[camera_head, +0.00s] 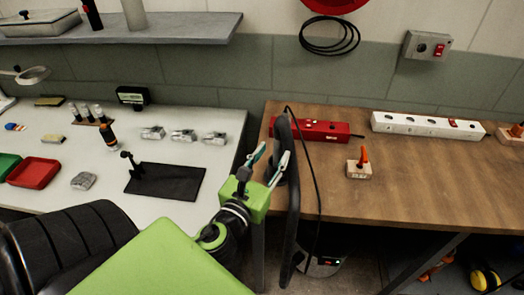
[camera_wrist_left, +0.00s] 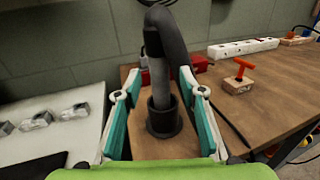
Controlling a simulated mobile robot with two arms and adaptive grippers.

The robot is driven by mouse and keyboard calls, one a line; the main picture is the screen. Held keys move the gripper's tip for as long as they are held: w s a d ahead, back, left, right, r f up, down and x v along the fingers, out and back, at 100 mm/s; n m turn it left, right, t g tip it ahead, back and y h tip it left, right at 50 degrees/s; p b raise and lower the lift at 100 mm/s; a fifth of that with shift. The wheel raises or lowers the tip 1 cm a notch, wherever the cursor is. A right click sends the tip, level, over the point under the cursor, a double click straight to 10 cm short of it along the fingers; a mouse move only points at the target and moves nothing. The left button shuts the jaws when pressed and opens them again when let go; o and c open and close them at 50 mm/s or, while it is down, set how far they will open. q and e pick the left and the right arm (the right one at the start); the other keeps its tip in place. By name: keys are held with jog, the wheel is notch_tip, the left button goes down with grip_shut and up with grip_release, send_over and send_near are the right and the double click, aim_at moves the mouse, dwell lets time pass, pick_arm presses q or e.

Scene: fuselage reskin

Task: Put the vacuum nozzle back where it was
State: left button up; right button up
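The vacuum nozzle is a grey tube (camera_wrist_left: 154,60) with a black hose curving over from its top. In the left wrist view its lower end is inside a round black holder (camera_wrist_left: 163,122) on the wooden bench, and it looks roughly upright. My left gripper (camera_wrist_left: 169,90) is open, with its green-and-white fingers apart on either side of the nozzle and holder. I see no finger touching it. In the head view the left gripper (camera_head: 274,155) is at the bench's left edge, beside the black hose (camera_head: 292,200); the holder is largely hidden there. My right gripper is not in view.
The wooden bench (camera_head: 420,170) holds a red power strip (camera_head: 312,130), a white power strip (camera_head: 425,126) and a wooden block with an orange handle (camera_head: 360,167). The white table (camera_head: 225,130) at left holds a black plate (camera_head: 165,182), metal parts and a red tray (camera_head: 34,172).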

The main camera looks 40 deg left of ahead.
pick_arm(q)
jog(key=b+v, duration=0.1)
jog(key=v, duration=0.5)
jog(key=shift+b, duration=0.3)
jog(key=shift+s, duration=0.1)
